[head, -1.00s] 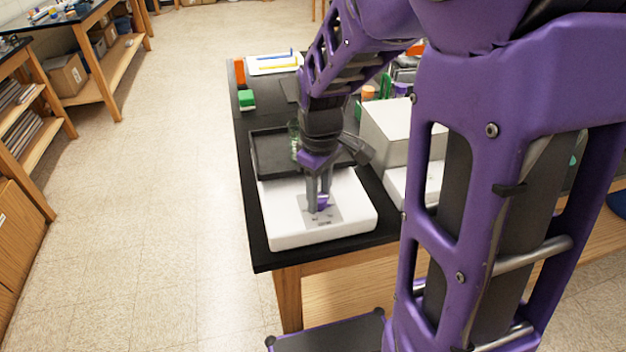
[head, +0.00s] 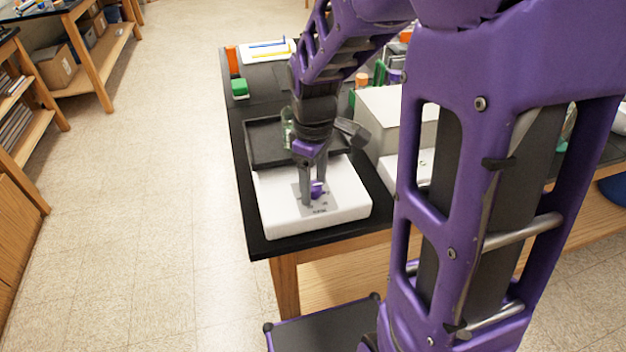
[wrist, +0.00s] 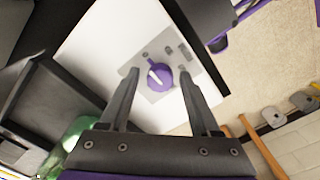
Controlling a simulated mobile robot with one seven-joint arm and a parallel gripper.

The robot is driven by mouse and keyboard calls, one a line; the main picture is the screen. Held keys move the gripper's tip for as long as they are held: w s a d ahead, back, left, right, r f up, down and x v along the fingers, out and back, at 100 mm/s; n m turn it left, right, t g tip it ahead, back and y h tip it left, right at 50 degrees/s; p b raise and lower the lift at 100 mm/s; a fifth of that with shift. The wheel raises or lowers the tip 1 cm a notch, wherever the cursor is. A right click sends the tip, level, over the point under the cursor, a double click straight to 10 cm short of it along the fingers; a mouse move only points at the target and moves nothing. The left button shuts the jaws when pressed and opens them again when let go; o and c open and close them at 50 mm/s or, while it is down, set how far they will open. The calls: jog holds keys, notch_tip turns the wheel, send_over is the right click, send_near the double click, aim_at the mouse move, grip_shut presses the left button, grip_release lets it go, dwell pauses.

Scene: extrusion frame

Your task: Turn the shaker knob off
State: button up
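The shaker is a white box (head: 345,213) with a black tray on its back part. A grey control panel (head: 305,202) is on its front top, with a purple knob (head: 318,189) on it. My gripper (head: 313,193) points down at the panel. In the wrist view my gripper (wrist: 160,82) is open, with one finger on each side of the knob and gaps visible between. I cannot tell how far the fingertips are above the panel.
A pale grey box-shaped device (head: 388,120) stands right of the shaker. A green object (head: 239,88) and an orange one (head: 232,60) are at the back left of the black bench. A glass vessel with green shows behind my gripper. The floor at left is clear.

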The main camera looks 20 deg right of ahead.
aim_at(314, 185)
jog(key=shift+r, duration=0.1)
notch_tip(314, 185, up, 17)
jog(key=p, duration=0.2)
dwell(0.5)
jog(key=shift+r, duration=0.1)
